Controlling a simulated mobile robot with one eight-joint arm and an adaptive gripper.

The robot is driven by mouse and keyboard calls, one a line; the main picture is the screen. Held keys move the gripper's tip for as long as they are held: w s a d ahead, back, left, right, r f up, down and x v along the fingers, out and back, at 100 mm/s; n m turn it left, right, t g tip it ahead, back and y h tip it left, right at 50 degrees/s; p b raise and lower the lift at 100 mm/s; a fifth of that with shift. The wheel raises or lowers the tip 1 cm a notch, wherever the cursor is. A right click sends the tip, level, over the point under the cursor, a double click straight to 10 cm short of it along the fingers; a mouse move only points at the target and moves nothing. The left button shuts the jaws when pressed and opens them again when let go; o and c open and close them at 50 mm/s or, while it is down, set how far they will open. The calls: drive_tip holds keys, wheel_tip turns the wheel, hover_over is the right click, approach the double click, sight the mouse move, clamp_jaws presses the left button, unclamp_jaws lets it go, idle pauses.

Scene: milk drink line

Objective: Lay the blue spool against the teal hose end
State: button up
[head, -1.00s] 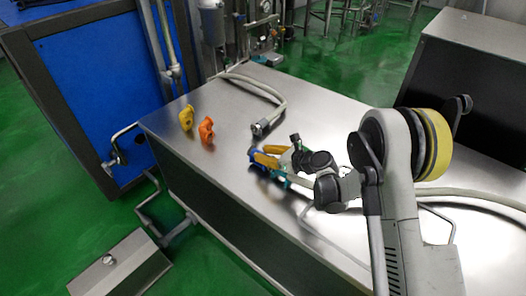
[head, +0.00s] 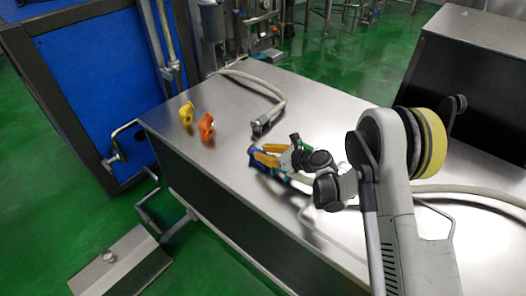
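The blue spool (head: 253,161) is at the tips of my gripper's orange-yellow fingers, low over the near side of the steel table. My gripper (head: 259,157) appears shut on it, with blue showing at and below the fingertips. The teal hose end (head: 283,178) lies just under and to the right of the fingers, at the end of a pale hose that runs right behind my arm. It is partly hidden by my gripper. The spool and the teal end are very close; I cannot tell whether they touch.
A yellow piece (head: 187,115) and an orange piece (head: 206,127) stand at the table's left end. The steel table (head: 222,165) is clear between these and my gripper.

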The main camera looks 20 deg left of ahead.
drive_tip(key=o, duration=0.3)
drive_tip(key=shift+o, duration=0.2)
drive_tip(key=v, duration=1.2)
drive_tip(key=shift+s, duration=0.1)
drive_tip(key=shift+r, duration=0.15)
